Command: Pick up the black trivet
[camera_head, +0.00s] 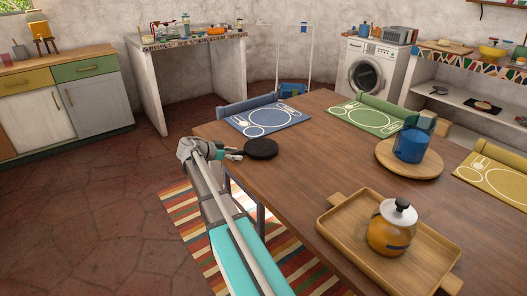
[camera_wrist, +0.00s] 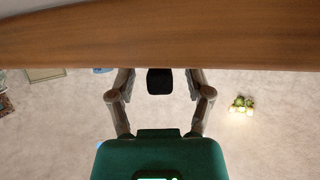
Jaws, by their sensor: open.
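The black trivet (camera_head: 261,148) is a dark round disc lying near the left edge of the wooden table. My gripper (camera_head: 235,153) is close to the trivet's left side, low at the table's edge. In the wrist view the trivet (camera_wrist: 160,81) shows as a small dark shape between the two open fingers (camera_wrist: 160,88), with a gap on each side. The fingers hold nothing. I cannot tell how far the fingertips reach along the trivet.
The wooden table (camera_head: 300,165) holds a blue placemat (camera_head: 268,119) behind the trivet. A green placemat (camera_head: 366,118), a round board (camera_head: 408,173) with a blue mug (camera_head: 411,145), and a tray (camera_head: 345,235) with a yellow teapot (camera_head: 391,232) are farther right. Bare table surrounds the trivet.

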